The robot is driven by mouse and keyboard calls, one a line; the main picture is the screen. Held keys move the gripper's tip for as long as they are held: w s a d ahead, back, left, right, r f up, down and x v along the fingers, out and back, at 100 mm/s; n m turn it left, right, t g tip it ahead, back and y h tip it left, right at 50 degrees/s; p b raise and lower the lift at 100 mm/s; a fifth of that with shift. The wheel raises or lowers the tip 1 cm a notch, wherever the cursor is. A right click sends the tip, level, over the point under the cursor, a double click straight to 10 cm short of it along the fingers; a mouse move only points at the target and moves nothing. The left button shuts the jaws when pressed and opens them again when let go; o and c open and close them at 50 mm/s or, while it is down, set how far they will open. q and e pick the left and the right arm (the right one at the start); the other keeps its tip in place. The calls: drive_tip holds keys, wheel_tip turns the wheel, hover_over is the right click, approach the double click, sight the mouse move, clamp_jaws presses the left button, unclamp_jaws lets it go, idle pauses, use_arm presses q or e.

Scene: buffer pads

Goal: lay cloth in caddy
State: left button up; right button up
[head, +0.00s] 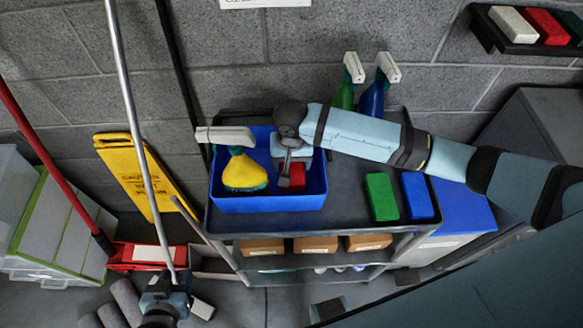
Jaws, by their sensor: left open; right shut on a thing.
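The blue caddy (270,204) stands on the left part of the cart's top shelf. A spray bottle with a yellow body (245,172) is in its left side. My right gripper (291,179) reaches in from the right and points down into the caddy's right side. It is shut on a red cloth (296,178), a small folded block partly hidden by the fingers. The cloth is inside the caddy walls; I cannot tell whether it touches the bottom. My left gripper (178,291) is low at the left, open and away from the caddy.
A green pad (382,196) and a blue pad (417,195) lie on the cart top (345,212) at right. Two spray bottles (346,82) (377,84) stand behind my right arm. A yellow floor sign (130,170), mop poles and a red mop head (140,257) are at left.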

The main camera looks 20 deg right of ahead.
sight(292, 169)
drive_tip(key=shift+f, duration=1.85)
drive_tip(key=shift+f, duration=0.1)
drive_tip(key=o, duration=0.9)
wheel_tip(292, 169, up, 12)
drive_tip(key=shift+r, duration=0.15)
drive_tip(key=shift+s, duration=0.15)
